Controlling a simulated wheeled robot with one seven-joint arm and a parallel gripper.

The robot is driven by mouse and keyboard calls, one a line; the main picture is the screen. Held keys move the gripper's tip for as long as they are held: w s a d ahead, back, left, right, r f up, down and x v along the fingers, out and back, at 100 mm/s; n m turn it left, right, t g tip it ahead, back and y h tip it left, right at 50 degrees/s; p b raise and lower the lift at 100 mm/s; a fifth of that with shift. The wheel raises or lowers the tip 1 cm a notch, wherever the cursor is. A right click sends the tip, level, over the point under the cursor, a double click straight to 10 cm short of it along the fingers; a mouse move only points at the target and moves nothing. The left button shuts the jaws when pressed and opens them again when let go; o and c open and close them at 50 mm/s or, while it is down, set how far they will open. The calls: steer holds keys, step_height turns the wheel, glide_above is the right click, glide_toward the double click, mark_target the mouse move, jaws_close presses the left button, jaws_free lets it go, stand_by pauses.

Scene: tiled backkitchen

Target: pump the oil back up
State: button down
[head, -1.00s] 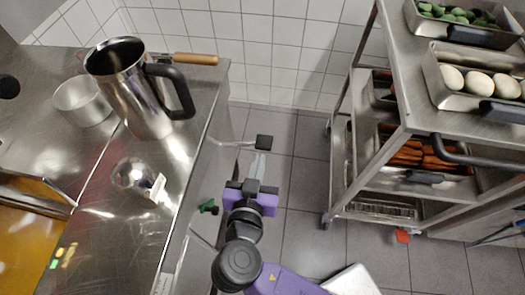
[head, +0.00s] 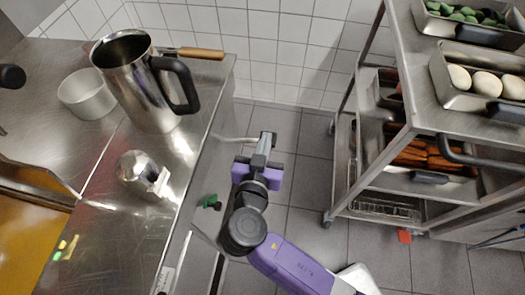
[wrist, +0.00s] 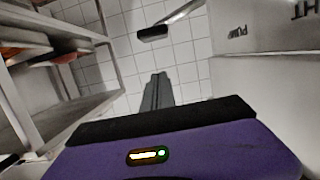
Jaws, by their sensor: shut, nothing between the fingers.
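A metal lever (head: 236,139) sticks out to the right from the steel counter's side. In the wrist view my fingers (wrist: 157,80) point towards the grip, with a visible gap in the picture; I cannot tell the depth. Yellow oil (head: 30,240) shows in the fryer vat at the lower left.
A steel jug (head: 140,90), a round pot (head: 87,97) and a shiny steel dome (head: 135,170) stand on the counter (head: 105,235). A green handle (head: 210,202) juts from its side. A trolley (head: 400,130) with food pans stands right. Tiled floor (head: 300,185) lies between.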

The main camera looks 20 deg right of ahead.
mark_target(248, 141)
steer(key=x, duration=0.3)
steer(key=shift+w+d, duration=0.2)
steer(key=shift+w, duration=0.05)
steer(key=shift+s+a+f, duration=0.1)
steer(key=shift+f, duration=1.95)
steer(key=shift+f, duration=0.1)
